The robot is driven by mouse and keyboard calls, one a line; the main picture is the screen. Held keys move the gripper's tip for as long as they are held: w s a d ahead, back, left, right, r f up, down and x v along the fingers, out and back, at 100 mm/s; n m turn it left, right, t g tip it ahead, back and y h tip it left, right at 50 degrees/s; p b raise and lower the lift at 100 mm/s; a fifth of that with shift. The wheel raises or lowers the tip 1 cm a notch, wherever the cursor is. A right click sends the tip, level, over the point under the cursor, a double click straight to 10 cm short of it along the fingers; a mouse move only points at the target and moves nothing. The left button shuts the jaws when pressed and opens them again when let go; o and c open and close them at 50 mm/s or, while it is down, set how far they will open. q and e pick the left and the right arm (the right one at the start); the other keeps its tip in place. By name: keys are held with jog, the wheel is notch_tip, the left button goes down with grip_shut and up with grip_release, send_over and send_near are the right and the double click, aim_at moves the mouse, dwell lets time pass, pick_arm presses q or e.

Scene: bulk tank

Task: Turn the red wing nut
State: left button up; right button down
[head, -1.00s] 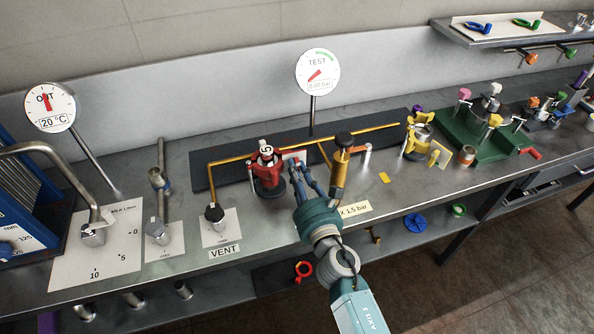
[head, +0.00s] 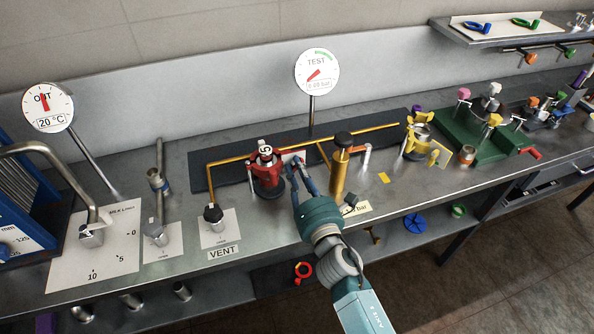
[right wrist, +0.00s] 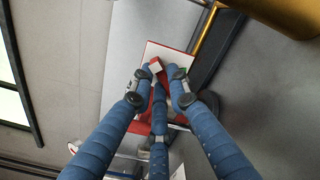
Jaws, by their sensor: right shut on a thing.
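The red body (right wrist: 143,108) shows behind the fingers. In the head view the fingers hide most of the nut. My left gripper is not in view.
A gold cylinder (head: 340,172) with a black top stands close to the right of my gripper. The TEST gauge (head: 317,72) rises behind. A black VENT knob (head: 213,214) is to the left. Yellow clamp (head: 418,142) and green tray (head: 460,147) stand farther right.

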jog(key=m, duration=0.9)
jog(key=m+p, duration=0.1)
jog(key=m, duration=0.8)
jog(key=f+m+p, duration=0.1)
jog(key=m, duration=0.8)
jog(key=shift+w+d, duration=0.1)
jog(key=shift+d, duration=0.2)
jog(key=c, duration=1.7)
grip_release()
jog(key=shift+r, duration=0.1)
jog(key=shift+o, duration=0.2)
